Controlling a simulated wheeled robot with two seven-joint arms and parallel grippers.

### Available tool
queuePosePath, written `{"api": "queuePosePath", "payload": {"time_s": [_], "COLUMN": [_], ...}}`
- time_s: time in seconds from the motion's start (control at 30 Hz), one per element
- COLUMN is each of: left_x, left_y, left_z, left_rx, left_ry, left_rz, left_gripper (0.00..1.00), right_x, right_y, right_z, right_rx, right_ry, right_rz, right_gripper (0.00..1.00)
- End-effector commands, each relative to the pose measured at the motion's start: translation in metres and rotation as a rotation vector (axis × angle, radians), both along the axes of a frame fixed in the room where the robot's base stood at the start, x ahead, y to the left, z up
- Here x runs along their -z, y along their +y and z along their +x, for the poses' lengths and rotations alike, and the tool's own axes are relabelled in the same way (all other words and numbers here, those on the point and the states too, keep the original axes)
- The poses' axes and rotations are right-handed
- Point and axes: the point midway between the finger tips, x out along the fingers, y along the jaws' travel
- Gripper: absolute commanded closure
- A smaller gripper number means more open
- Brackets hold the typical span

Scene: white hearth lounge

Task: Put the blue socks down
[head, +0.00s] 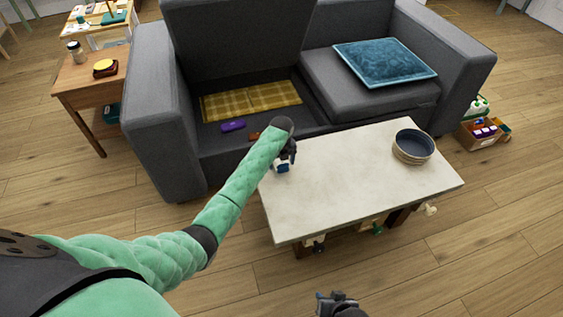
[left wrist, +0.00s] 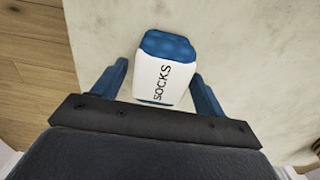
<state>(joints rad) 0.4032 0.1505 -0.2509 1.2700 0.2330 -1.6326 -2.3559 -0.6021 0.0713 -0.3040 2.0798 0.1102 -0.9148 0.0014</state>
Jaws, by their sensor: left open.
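The blue socks (left wrist: 160,80) are a rolled bundle in a white wrapper marked SOCKS, with blue showing at the far end. They rest on the pale coffee table (head: 345,180), near its left end. My left gripper (head: 283,166) is low over that end of the table. In the left wrist view its open fingers stand on either side of the socks, with a visible gap at each side. In the head view the gripper mostly hides the socks. My right gripper (head: 335,302) is at the bottom edge, in front of the table, and its fingers are too small to read.
A round dark-blue-lined basket (head: 414,146) stands at the table's right end; the middle of the tabletop is clear. Behind is a grey sofa (head: 160,95) with a yellow checked cloth (head: 250,100), a purple item (head: 233,125) and a blue cushion (head: 385,62).

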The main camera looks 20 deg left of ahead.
Motion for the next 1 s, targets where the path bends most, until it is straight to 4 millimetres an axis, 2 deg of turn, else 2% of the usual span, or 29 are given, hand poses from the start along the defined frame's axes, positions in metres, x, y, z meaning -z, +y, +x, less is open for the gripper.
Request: {"api": "queuePosePath", "payload": {"time_s": [0.13,0.27,0.7,0.83,1.0], "left_x": [-0.005,-0.02,-0.1,-0.114,-0.122], "left_y": [0.0,0.001,0.001,0.0,0.0], "left_z": [0.0,0.001,0.001,0.001,0.001], "left_rx": [0.001,0.0,0.001,0.0,0.0], "left_ry": [-0.001,-0.002,-0.002,-0.001,-0.001], "left_rz": [0.0,0.002,0.002,0.0,0.001], "left_gripper": [0.28,0.28,0.28,0.28,0.28], "right_x": [0.001,0.002,0.003,0.004,0.006], "right_y": [0.0,0.0,0.0,0.0,0.0], "right_z": [0.001,0.001,-0.001,-0.002,-0.003], "right_rx": [0.001,0.002,0.001,0.002,0.002], "right_ry": [-0.005,-0.005,-0.002,-0.003,-0.002], "right_rz": [0.001,0.001,0.001,0.002,0.002], "right_gripper": [0.66,0.66,0.66,0.66,0.66]}}
